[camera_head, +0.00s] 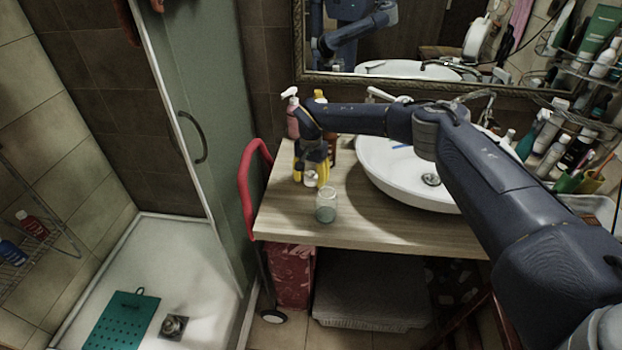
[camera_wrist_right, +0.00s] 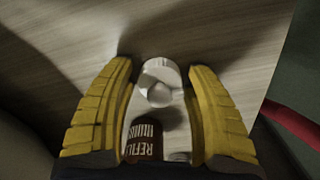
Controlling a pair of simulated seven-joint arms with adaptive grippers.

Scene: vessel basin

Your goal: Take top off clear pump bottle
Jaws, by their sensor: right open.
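A small clear jar-like bottle (camera_head: 326,206) with pale contents stands upright near the counter's front edge. No pump shows on its rim. My right gripper (camera_head: 312,178) is open just behind and left of it, its yellow fingers pointing down. A small white piece (camera_head: 310,181) shows between the fingertips. In the right wrist view, a white round piece with a knob (camera_wrist_right: 158,84) lies between the two fingers (camera_wrist_right: 160,80), with gaps on both sides. I cannot tell whether it is the pump top or what it rests on. My left gripper is not in view.
A brown bottle marked REFILL (camera_wrist_right: 142,138) stands close by the fingers. The white basin (camera_head: 385,180) is right, and a red cart handle (camera_head: 246,195) borders the counter's left end. The counter front (camera_head: 365,232) is clear.

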